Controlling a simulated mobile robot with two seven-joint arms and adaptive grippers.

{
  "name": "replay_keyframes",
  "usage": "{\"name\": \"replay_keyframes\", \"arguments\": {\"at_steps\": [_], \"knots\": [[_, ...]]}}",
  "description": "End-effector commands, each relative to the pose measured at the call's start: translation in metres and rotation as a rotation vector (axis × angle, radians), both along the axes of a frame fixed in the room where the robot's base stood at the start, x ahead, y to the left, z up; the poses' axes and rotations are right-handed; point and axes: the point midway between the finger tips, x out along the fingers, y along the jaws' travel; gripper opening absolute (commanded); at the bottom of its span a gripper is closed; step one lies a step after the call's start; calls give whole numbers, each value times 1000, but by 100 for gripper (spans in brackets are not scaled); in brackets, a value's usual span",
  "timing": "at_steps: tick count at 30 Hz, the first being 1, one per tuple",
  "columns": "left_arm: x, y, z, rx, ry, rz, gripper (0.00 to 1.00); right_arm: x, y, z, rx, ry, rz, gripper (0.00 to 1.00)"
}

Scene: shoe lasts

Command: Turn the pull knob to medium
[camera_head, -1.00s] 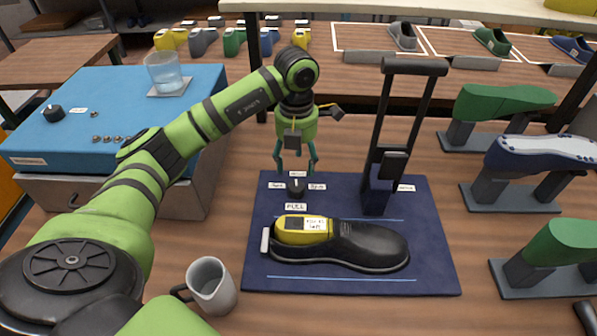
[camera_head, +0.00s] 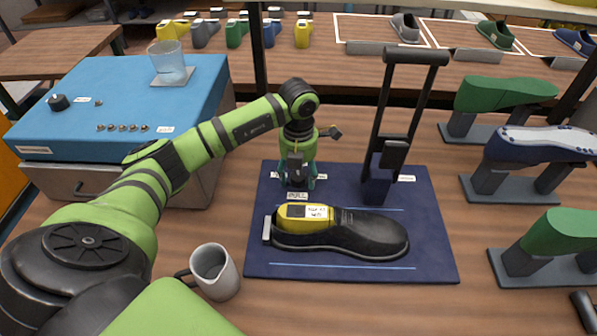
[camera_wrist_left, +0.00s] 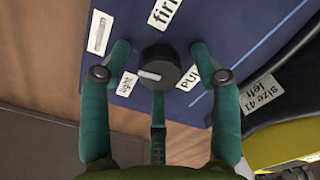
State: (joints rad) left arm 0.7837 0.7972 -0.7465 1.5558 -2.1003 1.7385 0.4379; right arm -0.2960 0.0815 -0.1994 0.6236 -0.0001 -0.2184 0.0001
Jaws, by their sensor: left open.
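The pull knob (camera_wrist_left: 158,66) is a round black dial with a white mark, on the dark blue board (camera_head: 430,240). In the wrist view its mark points left, roughly toward the "light" label (camera_wrist_left: 126,84). The "firm" label (camera_wrist_left: 164,12), the "pull" label (camera_wrist_left: 187,82) and a label too foreshortened to read (camera_wrist_left: 99,32) surround it. My left gripper (camera_head: 297,184) is open and pointing down over the knob. Its fingers, also seen in the wrist view (camera_wrist_left: 158,82), stand around the knob with visible gaps. In the head view the gripper mostly hides the knob. My right gripper is not in view.
A black shoe (camera_head: 370,235) with a yellow last (camera_head: 292,215) lies on the board in front of the knob. A black lever frame (camera_head: 378,180) stands to the right. A grey mug (camera_head: 214,272) is at front left. Shoe lasts on stands (camera_head: 510,95) line the right.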

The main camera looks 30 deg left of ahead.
Motion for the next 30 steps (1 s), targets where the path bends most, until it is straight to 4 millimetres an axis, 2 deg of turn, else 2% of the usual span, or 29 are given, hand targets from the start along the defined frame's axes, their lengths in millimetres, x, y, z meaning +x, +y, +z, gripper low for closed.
{"name": "replay_keyframes", "arguments": {"at_steps": [1, 5, 6, 11, 15, 18, 24, 25, 26, 27, 30], "knots": [[0, 0, 0, 0, 0, 0, 63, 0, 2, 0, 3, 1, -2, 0], [0, 0, 0, 0, 0, 0, 11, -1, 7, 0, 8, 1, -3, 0], [0, 0, 0, 0, 0, 0, 7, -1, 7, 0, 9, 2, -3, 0], [0, 0, 0, 0, -1, -11, 7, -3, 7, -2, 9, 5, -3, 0], [1, 0, -2, 1, -3, -102, 7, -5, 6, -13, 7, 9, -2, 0], [1, 0, 0, -1, -2, -133, 7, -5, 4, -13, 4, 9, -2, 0], [1, -1, 1, -2, -2, -133, 7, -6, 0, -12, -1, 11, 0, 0], [1, -1, 1, -2, -2, -133, 44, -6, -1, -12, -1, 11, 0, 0], [1, -1, 1, -2, -2, -133, 56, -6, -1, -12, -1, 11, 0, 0], [1, -1, 1, -2, -2, -133, 63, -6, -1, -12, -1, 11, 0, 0], [0, -1, 1, -2, -2, -132, 63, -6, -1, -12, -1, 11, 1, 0]]}}
